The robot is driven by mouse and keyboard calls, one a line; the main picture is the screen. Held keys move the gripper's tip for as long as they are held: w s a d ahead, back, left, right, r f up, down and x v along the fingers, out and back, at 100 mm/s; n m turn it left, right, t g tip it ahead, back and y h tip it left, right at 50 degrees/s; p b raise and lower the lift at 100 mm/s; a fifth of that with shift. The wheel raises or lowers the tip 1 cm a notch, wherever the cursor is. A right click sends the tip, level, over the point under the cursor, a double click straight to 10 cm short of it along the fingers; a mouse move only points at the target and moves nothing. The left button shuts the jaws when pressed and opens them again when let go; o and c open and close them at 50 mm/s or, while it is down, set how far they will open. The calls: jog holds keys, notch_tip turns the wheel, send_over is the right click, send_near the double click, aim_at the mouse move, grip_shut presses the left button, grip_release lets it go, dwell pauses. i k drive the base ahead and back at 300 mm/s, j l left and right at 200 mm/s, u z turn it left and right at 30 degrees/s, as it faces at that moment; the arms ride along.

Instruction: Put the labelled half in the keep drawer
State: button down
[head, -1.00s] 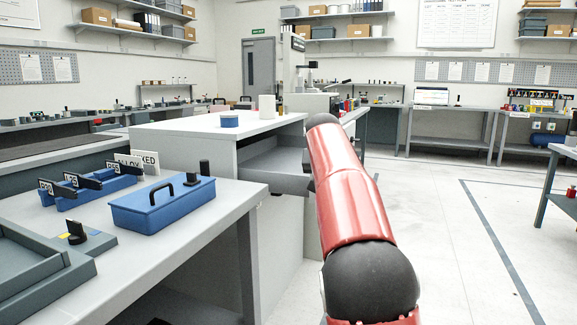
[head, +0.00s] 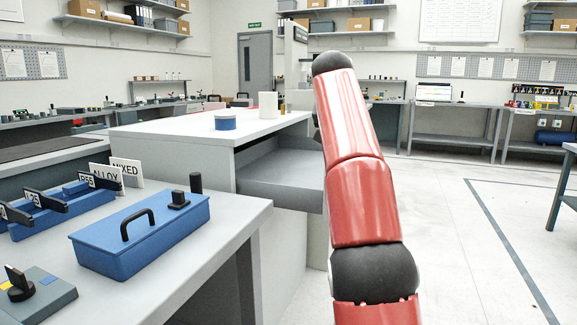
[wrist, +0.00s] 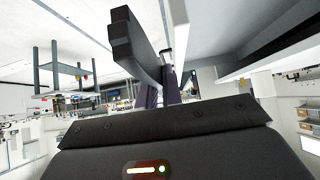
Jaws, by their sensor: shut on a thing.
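A grey drawer (head: 280,182) stands open under the white-topped cabinet (head: 195,133), beside my red arm in the head view. Its far right end is hidden by the arm. My gripper is hidden in the head view. In the wrist view my gripper (wrist: 160,88) shows dark fingers closed on a dark bar-like thing (wrist: 135,42). I cannot tell whether this is a drawer handle or a specimen half. No label shows on it. No labelled half can be made out elsewhere, and the drawer's inside is mostly out of sight.
A blue lidded box (head: 140,238) with a black handle stands on the near bench, beside a blue rack (head: 65,208) with label plates and ALLOY and MIXED signs (head: 128,172). The floor at right (head: 470,240) is clear.

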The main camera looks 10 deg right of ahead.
aim_at(298, 172)
jog(key=i, duration=1.45)
